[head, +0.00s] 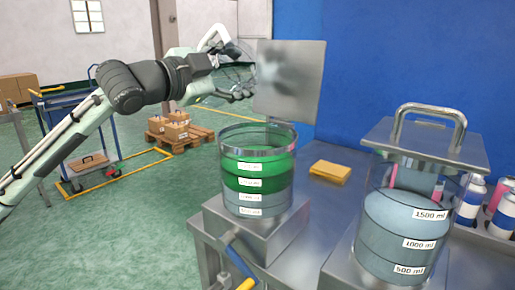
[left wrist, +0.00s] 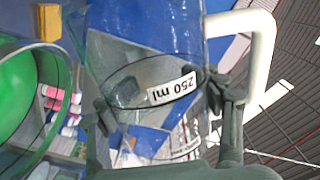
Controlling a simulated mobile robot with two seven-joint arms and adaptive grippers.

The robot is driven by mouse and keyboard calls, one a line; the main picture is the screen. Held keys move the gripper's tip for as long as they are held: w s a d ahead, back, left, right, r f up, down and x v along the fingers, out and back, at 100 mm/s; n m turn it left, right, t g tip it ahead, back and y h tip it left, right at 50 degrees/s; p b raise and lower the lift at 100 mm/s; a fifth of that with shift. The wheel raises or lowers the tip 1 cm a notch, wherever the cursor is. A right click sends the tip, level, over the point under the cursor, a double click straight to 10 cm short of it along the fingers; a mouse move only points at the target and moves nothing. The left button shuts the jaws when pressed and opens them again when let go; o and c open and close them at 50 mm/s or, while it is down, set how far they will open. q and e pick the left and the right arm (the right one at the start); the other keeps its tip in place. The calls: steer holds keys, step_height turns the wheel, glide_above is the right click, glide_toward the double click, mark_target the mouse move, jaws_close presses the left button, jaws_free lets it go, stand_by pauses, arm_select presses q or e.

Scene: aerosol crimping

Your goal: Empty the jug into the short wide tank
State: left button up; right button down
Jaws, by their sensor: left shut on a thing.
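My left gripper (head: 243,88) is shut on a clear jug (left wrist: 150,50), which has a "250 ml" label. In the left wrist view its fingers (left wrist: 165,110) lie on both sides of the jug. The jug's pale handle (head: 217,36) points up in the head view, so the jug looks tipped on its side. No liquid or stream is clear in it. The short wide tank (head: 258,170), with green liquid above greyer lower bands, stands open on a steel block, right of and below the jug. Its green wall also shows in the left wrist view (left wrist: 12,100). My right gripper is not in view.
A steel plate (head: 290,80) stands upright behind the green tank. A second tank (head: 405,230) with a handled lid and a 1500 ml label stands at front right. A yellow block (head: 330,172) lies between them. Several bottles (head: 500,210) stand at far right.

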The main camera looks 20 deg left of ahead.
arm_select(q)
steer(key=shift+r, duration=0.1)
steer(key=shift+r+n, duration=0.15)
steer(key=shift+n, duration=0.25)
steer(key=r+n, duration=0.1)
steer(key=n, duration=0.1)
steer(key=shift+w+a+r+n, duration=0.1)
steer(key=shift+a+r+n, duration=0.05)
steer(key=shift+n, duration=0.25)
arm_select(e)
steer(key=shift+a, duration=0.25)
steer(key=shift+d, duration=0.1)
arm_select(q)
steer(key=n, duration=0.3)
steer(key=shift+n, duration=0.3)
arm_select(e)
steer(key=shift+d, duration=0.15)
